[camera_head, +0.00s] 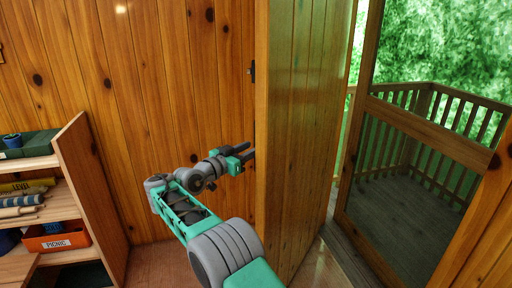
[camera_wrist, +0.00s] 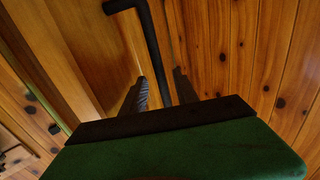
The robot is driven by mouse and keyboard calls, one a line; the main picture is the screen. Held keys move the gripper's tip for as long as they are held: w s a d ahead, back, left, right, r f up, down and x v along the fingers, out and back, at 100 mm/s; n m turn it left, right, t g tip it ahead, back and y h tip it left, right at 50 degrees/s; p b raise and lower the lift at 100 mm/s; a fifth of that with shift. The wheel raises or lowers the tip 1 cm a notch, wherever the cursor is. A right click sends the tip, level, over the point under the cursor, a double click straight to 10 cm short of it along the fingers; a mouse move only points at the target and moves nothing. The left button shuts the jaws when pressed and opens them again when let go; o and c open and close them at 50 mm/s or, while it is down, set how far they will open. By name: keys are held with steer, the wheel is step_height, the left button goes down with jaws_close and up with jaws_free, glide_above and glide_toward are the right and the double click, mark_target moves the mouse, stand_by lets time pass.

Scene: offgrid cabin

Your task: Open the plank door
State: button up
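The plank door (camera_head: 305,130) stands swung out from its doorway, its edge facing me and one broad face to the right. A dark handle (camera_head: 252,71) shows just left of the door's edge, on the side mostly hidden from me. In the wrist view the handle is a black bar (camera_wrist: 153,42) with a bent end, close to the door's wood. My gripper (camera_head: 246,155) is at the left side of the door edge. In the wrist view its two fingers (camera_wrist: 162,92) are apart, with the bar running between them; firm contact is not visible.
Right of the door, the doorway opens onto a porch (camera_head: 400,205) with a wooden railing (camera_head: 445,105). A dark-meshed framed panel (camera_head: 425,130) stands there. A shelf unit (camera_head: 92,190) with boxes is at the left, by the plank wall (camera_head: 150,90). Floor shows between shelf and door.

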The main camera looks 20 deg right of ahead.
steer(key=shift+b+v, duration=2.1)
steer(key=shift+b, duration=2.65)
